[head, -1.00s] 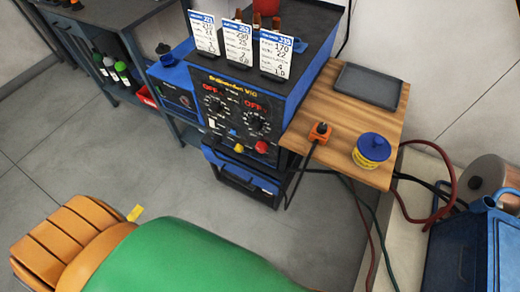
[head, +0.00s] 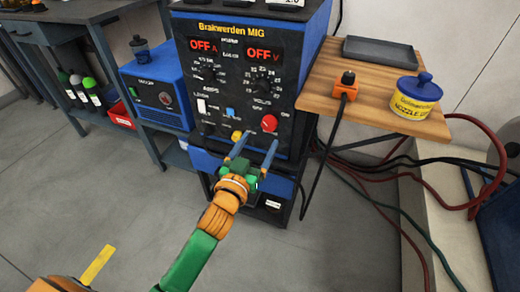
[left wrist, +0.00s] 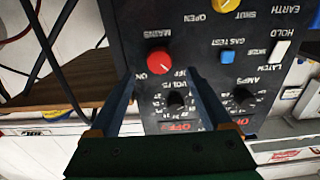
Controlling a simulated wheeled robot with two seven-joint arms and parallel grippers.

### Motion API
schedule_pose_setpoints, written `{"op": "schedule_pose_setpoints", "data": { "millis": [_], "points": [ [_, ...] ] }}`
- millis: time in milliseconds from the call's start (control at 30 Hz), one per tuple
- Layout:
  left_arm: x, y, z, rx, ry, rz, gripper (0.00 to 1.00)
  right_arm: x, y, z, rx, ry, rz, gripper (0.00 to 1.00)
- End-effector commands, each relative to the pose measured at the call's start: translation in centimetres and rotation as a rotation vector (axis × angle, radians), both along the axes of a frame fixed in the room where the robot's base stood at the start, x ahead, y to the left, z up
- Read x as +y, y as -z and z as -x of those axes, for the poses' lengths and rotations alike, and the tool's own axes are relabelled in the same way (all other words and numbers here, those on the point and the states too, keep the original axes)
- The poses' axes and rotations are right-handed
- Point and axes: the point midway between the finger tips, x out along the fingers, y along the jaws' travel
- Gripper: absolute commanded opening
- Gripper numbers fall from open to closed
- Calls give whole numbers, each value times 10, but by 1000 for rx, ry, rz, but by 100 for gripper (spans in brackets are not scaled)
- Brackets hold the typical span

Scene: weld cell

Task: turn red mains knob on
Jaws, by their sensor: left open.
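The red mains knob (head: 269,123) is at the lower right of the black front panel (head: 228,75) of the blue welder. Both displays on the panel read OFF. In the left wrist view the red knob (left wrist: 158,59) sits upside down beside the MAINS, ON and OFF lettering. My left gripper (head: 254,140) is open and empty, its two blue fingers pointing at the lower panel. In the left wrist view the fingers (left wrist: 160,78) reach up either side of the knob from this camera's side; I cannot tell their distance from the panel. My right gripper is not in view.
A yellow knob (head: 237,135) and a blue button (head: 230,112) are left of the red knob. A wooden side shelf (head: 380,95) to the right holds an orange clamp (head: 345,90), a yellow tub (head: 418,98) and a grey tray (head: 394,53). Cables hang below it.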

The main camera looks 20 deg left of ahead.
Motion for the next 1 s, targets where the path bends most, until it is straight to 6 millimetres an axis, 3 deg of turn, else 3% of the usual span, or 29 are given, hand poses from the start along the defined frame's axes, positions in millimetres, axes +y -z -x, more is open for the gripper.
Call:
{"op": "schedule_pose_setpoints", "data": {
  "millis": [100,267,600,667,900,1000],
  "points": [
    [-1,-2,-26,-1,1,-2,82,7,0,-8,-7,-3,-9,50],
    [-2,-1,-50,3,1,0,82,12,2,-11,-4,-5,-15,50],
    [-2,-1,-57,6,1,-1,82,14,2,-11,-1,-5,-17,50],
    [-2,-1,-57,6,1,-1,69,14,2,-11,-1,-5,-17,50],
    [-2,-1,-57,6,2,-1,4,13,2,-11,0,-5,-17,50],
    [-3,-1,-57,6,2,-2,0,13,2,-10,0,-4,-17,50]
  ]
}}
